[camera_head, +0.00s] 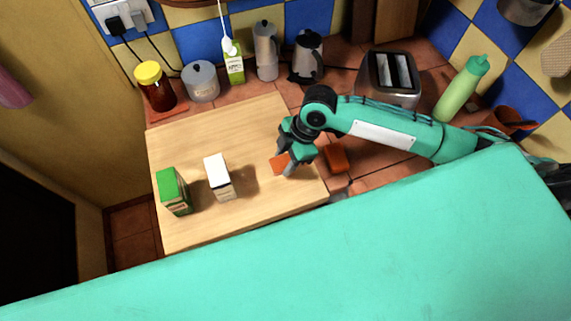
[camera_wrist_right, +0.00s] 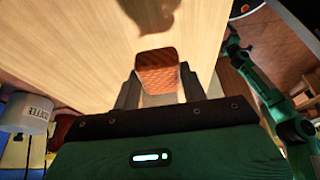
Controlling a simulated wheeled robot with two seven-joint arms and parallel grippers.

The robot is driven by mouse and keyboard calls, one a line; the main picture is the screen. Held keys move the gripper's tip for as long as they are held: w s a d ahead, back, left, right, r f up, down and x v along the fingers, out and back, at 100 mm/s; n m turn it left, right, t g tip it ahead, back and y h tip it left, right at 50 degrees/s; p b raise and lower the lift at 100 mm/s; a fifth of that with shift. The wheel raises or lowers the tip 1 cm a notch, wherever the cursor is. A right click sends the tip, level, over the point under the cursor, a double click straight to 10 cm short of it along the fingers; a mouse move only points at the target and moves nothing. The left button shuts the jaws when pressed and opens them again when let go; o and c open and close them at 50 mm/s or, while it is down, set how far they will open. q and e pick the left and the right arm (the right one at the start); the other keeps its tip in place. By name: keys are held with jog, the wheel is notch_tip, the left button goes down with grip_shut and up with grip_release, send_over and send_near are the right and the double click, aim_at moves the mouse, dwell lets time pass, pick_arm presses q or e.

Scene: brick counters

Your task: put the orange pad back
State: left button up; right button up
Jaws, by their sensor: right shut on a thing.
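My right gripper (camera_head: 286,165) is over the right part of the wooden board. It is shut on an orange pad (camera_head: 279,163), which shows as a textured orange-brown block between the fingers in the right wrist view (camera_wrist_right: 157,72). A second orange block (camera_head: 335,158) lies on the tiled counter just right of the board, beside my right arm. Another flat orange-red piece (camera_head: 169,111) lies under the jar with the yellow lid at the back left. My left gripper is not in view.
The wooden board (camera_head: 245,130) holds a green box (camera_head: 174,192) and a white box (camera_head: 218,177) on its left half. Behind it stand a yellow-lidded jar (camera_head: 155,85), a canister (camera_head: 201,81), a carton, two pots, a toaster (camera_head: 389,78) and a green bottle (camera_head: 461,90). The board's back middle is clear.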

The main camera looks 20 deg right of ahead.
notch_tip(320, 180, down, 4)
jog(key=shift+f+p, duration=0.25)
jog(key=shift+p, duration=0.2)
jog(key=shift+f, duration=0.25)
jog(key=o, duration=0.9)
jog(key=shift+f, duration=0.1)
jog(key=shift+o, duration=0.3)
jog(key=shift+r, duration=0.2)
jog(key=shift+d+r, duration=0.2)
jog(key=shift+r, duration=0.05)
jog(key=b+v, duration=0.2)
jog(key=v, duration=0.9)
jog(key=shift+r, duration=0.15)
